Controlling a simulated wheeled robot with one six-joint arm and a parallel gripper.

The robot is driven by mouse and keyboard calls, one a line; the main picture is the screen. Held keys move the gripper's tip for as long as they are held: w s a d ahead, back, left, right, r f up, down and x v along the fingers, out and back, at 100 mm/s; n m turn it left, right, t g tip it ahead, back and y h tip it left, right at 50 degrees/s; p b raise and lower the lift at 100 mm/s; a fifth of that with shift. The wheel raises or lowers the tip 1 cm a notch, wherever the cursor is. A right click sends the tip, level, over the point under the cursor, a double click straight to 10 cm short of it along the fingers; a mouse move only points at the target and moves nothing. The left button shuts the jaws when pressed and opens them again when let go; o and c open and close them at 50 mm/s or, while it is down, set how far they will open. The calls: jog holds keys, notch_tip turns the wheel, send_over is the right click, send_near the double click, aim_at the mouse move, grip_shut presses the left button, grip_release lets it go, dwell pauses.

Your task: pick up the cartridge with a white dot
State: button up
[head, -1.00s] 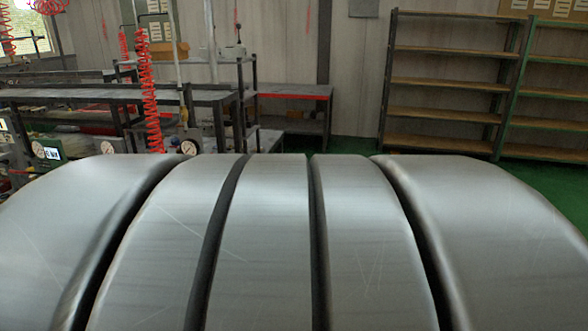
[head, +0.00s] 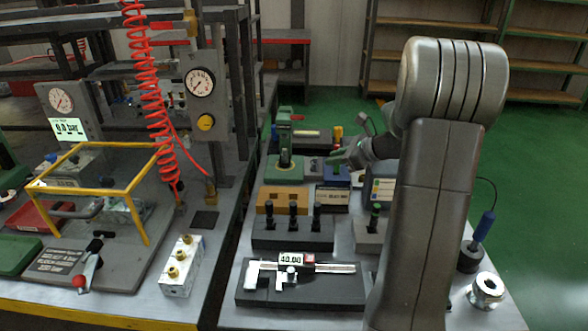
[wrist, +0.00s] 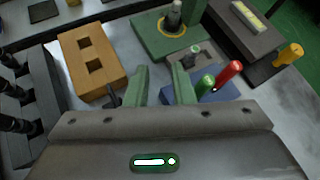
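Several dark cartridges (head: 293,212) stand upright in a black rack (head: 290,236) in the head view. Their rack also shows at the left edge of the wrist view (wrist: 38,125). Another dark cartridge with a green part (head: 375,217) stands in a grey block. I cannot make out a white dot on any of them. My gripper (head: 343,153) is beyond the rack, above the blue block. In the wrist view its green fingers (wrist: 162,86) are apart with nothing held between them. My arm hides part of the bench's right side.
A tan block (wrist: 94,62) with square holes lies left of the fingers. A blue block (wrist: 212,92) with green and red handles is close at right. A green press (head: 285,150) stands behind. A caliper (head: 300,268) lies in front; a metal fitting (head: 487,290) stands at right.

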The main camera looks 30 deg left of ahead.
jog(key=m+y+b, duration=0.2)
send_near(285, 157)
jog(key=a, duration=0.2)
jog(key=w+a+r, duration=0.1)
jog(key=shift+a, duration=0.1)
jog(key=shift+x, duration=2.85)
grip_shut()
